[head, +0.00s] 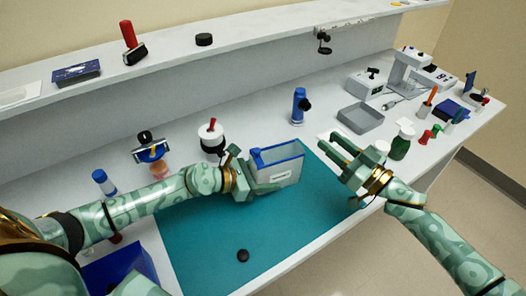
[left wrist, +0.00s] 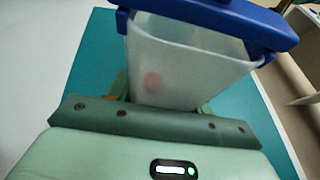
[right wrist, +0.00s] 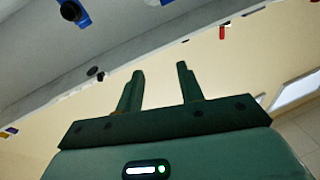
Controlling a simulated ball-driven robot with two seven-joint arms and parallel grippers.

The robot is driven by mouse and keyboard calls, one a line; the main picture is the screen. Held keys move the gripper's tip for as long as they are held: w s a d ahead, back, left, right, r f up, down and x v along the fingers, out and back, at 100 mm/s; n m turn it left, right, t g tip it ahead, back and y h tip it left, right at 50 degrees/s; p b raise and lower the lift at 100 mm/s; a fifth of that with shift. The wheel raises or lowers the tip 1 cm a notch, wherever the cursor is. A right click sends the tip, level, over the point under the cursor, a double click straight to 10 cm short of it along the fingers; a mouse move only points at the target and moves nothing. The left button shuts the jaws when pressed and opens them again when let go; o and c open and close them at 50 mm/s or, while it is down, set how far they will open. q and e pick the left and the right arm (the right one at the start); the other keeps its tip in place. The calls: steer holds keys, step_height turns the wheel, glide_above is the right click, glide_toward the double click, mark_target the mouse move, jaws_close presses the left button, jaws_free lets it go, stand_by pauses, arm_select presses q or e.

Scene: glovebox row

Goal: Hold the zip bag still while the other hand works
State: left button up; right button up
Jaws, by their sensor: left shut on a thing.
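The zip bag (head: 280,172) is a pale, translucent, box-shaped bag with a blue rim along its top. It stands upright at the back of the teal mat. My left gripper (head: 252,178) is shut on its left side. In the left wrist view, the bag (left wrist: 190,62) sits between the fingers, and a small reddish round patch shows in its wall or through it. My right gripper (head: 330,145) is right of the bag, apart from it. In the right wrist view its two fingers (right wrist: 160,75) are apart with nothing between them.
The teal mat (head: 210,235) is mostly clear, with a small black disc (head: 243,255) near its front. A grey tray (head: 360,118), a green bottle (head: 402,142) and a blue bottle (head: 299,106) stand behind and right. A white jar (head: 212,143) stands behind my left arm.

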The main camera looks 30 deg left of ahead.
mark_target(257, 154)
steer(key=s+a+f+n+g+h, duration=0.1)
steer(key=s+a+f+n+g, duration=0.2)
steer(key=s+n+g, duration=0.4)
steer(key=shift+m+g, duration=0.4)
steer(key=shift+m, duration=0.1)
steer(key=a, duration=1.1)
steer(key=shift+s+a+r, duration=0.2)
steer(key=shift+s+a, duration=0.05)
steer(key=shift+a, duration=0.05)
jaws_close()
